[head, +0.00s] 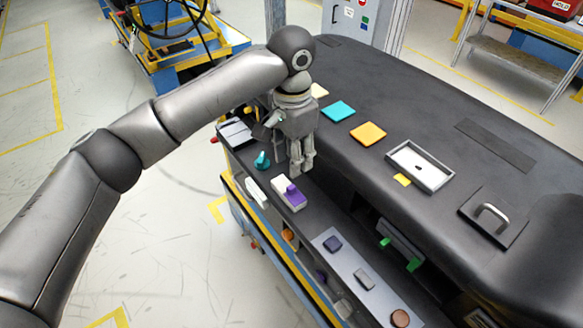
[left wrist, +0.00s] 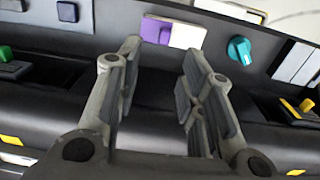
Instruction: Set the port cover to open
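No part is plainly marked as the port cover, and I cannot tell which one it is. A white plate with a purple block (head: 291,194) sits on the dashboard's front ledge; the purple block also shows in the left wrist view (left wrist: 156,30). A white flap-like piece (head: 256,193) hangs at the ledge's front edge. My left gripper (head: 301,170) points down over the ledge, just behind the purple block. In the left wrist view its two fingers (left wrist: 160,62) are spread apart with nothing between them. My right gripper is not in view.
A teal knob (head: 262,160) is close to the left of my gripper. A panel with small buttons (head: 363,278) and green levers (head: 413,264) lie to the right. A grey tray (head: 420,167) and a handle (head: 492,216) are on the dark top.

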